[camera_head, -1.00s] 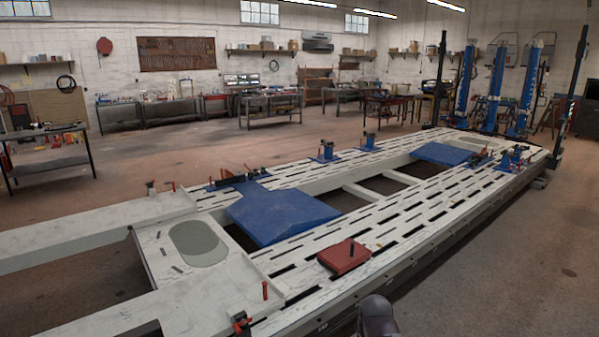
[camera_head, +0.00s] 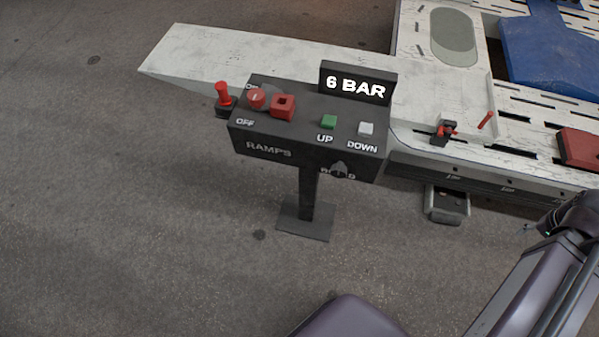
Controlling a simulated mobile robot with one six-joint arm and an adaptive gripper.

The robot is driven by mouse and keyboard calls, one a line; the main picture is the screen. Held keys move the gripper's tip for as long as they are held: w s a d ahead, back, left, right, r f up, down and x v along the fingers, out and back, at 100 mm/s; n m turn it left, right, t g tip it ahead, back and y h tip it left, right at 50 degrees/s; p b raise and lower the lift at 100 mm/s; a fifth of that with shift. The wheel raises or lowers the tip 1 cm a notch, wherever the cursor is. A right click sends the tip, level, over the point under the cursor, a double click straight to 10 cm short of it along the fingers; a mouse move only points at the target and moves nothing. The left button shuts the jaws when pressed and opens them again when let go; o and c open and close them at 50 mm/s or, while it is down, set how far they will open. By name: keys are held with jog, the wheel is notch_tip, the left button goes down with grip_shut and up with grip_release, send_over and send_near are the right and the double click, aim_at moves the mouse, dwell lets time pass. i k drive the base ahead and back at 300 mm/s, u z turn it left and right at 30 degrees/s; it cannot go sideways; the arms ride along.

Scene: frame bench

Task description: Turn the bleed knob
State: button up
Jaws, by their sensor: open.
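The bleed knob (camera_head: 339,169) is a small dark grey knob low on the right of the front face of a black control box (camera_head: 262,152). It covers the middle of its white label, so only the outer letters show. The display (camera_head: 356,84) on top of the box reads 6 BAR. My arm enters at the lower right, to the right of the box and well apart from the knob.
The box stands on a post with a square foot (camera_head: 305,220). Its top carries a red rotary switch (camera_head: 256,98), a red square part (camera_head: 283,106), a green UP button (camera_head: 328,122) and a white DOWN button (camera_head: 365,129). The white frame bench (camera_head: 455,150) lies behind. Floor in front is clear.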

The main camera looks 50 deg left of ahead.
aim_at(338, 170)
jog(key=z, duration=1.2)
jog(key=k, duration=0.1)
jog(key=u, duration=3.15)
jog(key=i, duration=0.6)
jog(key=u, duration=0.1)
jog(key=k, duration=0.6)
